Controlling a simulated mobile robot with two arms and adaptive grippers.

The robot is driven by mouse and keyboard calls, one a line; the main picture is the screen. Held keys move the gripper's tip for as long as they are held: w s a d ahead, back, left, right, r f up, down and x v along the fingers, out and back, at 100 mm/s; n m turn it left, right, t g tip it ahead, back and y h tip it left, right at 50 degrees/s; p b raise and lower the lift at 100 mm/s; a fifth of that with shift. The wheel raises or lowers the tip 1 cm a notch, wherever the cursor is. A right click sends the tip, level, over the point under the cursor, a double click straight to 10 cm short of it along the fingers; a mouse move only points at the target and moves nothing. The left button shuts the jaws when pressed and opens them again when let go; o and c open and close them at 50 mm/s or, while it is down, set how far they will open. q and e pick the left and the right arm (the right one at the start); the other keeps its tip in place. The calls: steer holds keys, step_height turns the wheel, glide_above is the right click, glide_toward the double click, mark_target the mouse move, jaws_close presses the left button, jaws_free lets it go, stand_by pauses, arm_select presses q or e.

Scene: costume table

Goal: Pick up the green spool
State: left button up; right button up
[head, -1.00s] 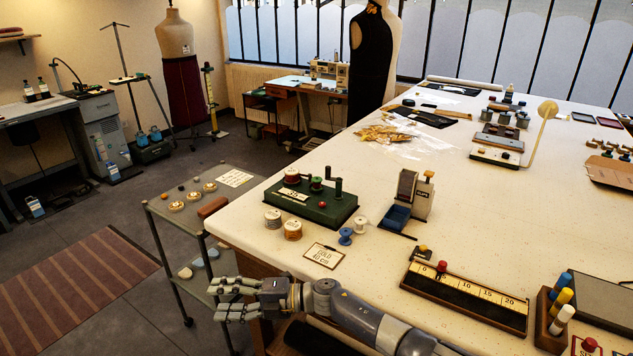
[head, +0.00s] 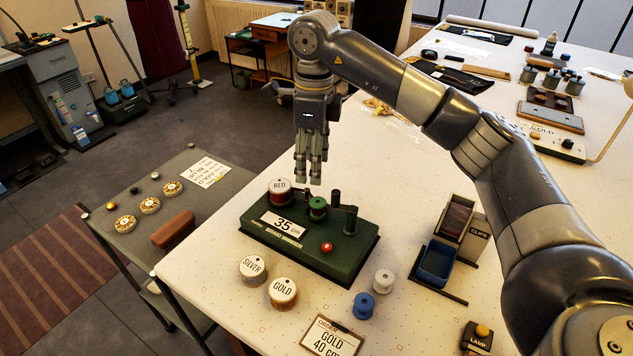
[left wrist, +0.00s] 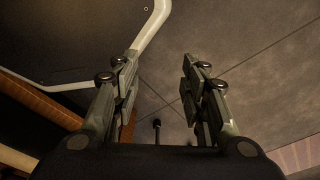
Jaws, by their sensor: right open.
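The green spool (head: 317,207) stands on the dark green braid winder (head: 290,244), between the red-labelled spool (head: 280,190) and the winder's dark posts. My right gripper (head: 313,180) points down just above and behind the green spool in the head view. Its fingers are open, look empty and appear apart from the spool. My left gripper (left wrist: 160,90) shows only in the left wrist view, with its two fingers wide apart and nothing between them, over the dark floor.
Silver (head: 253,268) and gold (head: 283,292) spools stand in front of the winder. Blue (head: 363,305) and white (head: 383,280) spools stand to its right, near a clips box (head: 437,262). A side cart (head: 130,240) stands left of the table.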

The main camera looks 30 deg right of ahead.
mark_target(318, 202)
steer(key=f, duration=0.1)
steer(key=s+f+p, duration=0.1)
steer(key=f, duration=0.1)
steer(key=shift+f, duration=0.15)
steer(key=shift+d+f, duration=0.1)
steer(key=shift+f, duration=0.6)
steer(key=f+p, duration=0.2)
steer(key=f, duration=0.2)
steer(key=shift+w+d+f+p, duration=0.1)
steer(key=shift+w+d+p, duration=0.05)
steer(key=shift+d+p, duration=0.2)
steer(key=shift+f, duration=0.45)
steer(key=shift+a, duration=0.1)
steer(key=c, duration=0.9)
arm_select(q)
steer(key=shift+g, duration=0.3)
steer(key=s+r, duration=0.1)
steer(key=s+a+r, duration=0.1)
steer(key=s, duration=0.1)
steer(key=s+r, duration=0.1)
steer(key=shift+s+a+r, duration=0.25)
arm_select(e)
steer(key=shift+c, duration=0.4)
